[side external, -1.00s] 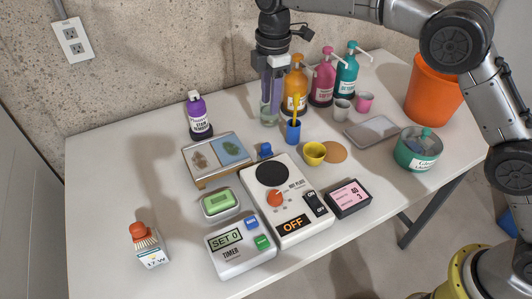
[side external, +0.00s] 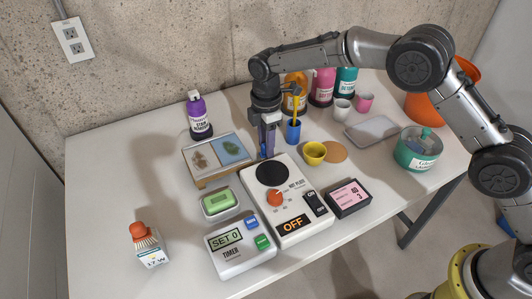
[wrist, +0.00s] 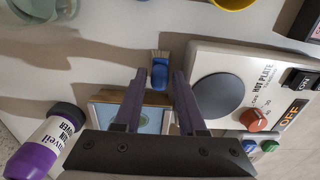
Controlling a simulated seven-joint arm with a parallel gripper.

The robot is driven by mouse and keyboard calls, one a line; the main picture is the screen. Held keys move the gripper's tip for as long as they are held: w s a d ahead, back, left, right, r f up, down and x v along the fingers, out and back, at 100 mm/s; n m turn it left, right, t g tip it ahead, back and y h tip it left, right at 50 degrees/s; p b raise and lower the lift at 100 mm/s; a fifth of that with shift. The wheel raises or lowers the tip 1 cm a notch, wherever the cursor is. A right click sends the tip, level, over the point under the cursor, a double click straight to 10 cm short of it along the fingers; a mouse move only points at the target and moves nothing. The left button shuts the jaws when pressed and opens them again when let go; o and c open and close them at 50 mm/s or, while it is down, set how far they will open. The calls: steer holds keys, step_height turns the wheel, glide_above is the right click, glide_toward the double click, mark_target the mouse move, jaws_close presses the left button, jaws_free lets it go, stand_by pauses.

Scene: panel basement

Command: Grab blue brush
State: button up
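The blue brush (wrist: 160,76) has a blue handle and pale bristles. In the wrist view it lies between the tips of my two fingers, with a gap on each side. My gripper (wrist: 160,73) is open and empty. In the side external view my gripper (side external: 267,153) points down at the brush (side external: 263,150), just behind the hot plate. The fingers partly hide the brush there, and I cannot tell how far the tips are above the table.
The hot plate (side external: 291,226) is close on the near side. A blue cup with a yellow-handled brush (side external: 293,131) and a yellow cup (side external: 314,153) are on the right.

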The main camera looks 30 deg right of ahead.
steer(key=shift+f, duration=1.35)
jaws_close()
steer(key=shift+r, duration=0.1)
